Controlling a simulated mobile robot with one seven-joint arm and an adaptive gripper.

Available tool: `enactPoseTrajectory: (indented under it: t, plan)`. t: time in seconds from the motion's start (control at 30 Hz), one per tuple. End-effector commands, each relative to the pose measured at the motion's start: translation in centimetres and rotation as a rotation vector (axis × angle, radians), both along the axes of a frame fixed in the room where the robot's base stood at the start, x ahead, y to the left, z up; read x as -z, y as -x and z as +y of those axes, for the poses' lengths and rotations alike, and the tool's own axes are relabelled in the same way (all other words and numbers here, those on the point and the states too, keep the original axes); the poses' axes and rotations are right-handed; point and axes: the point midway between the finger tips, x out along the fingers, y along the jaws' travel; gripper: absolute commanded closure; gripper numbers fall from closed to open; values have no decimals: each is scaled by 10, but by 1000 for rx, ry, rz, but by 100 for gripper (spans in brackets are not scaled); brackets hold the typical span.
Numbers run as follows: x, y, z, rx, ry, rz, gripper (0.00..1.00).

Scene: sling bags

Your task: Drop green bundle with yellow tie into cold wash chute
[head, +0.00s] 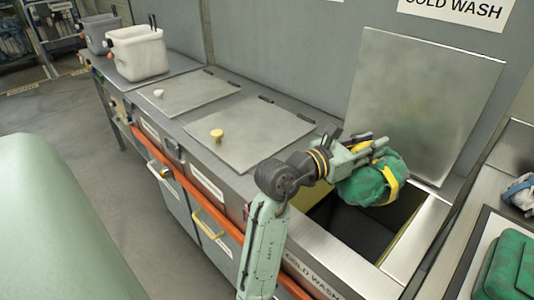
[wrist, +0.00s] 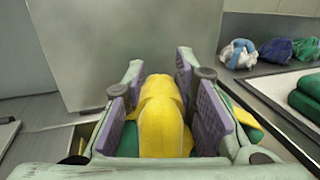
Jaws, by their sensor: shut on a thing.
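The green bundle with a yellow tie (head: 368,182) hangs in my gripper (head: 376,146) above the open cold wash chute (head: 352,228). The wrist view shows the yellow tie (wrist: 161,120) between the purple-padded fingers of my gripper (wrist: 160,108), with green cloth beside it. The chute's lid (head: 425,105) stands raised against the wall behind the opening. A COLD WASH sign (head: 458,10) is on the wall, and the same words are on the front edge. The bundle and my gripper hide part of the opening.
Two shut lids (head: 250,132) (head: 185,93) with knobs lie to the left, and white and grey bins (head: 137,54) stand beyond them. At right are a tray with a green bundle (head: 508,268) and a white-blue bundle (head: 519,194). The wrist view also shows a blue bundle (wrist: 275,53).

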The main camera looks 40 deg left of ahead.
Motion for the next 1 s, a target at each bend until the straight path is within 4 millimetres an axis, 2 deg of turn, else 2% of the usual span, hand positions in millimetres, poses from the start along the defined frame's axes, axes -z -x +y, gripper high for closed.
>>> enactPoseTrajectory:
  t: [0.1, 0.47, 0.5, 0.83, 1.0]
  plan:
    - [7, 0, 0, -1, 0, -3, 100]
    - [6, 0, 0, -1, 1, -3, 100]
    - [6, 0, 0, -1, 1, -3, 73]
    - [7, 0, 0, 0, 0, -1, 51]
    - [7, 0, 0, 0, 0, -1, 51]
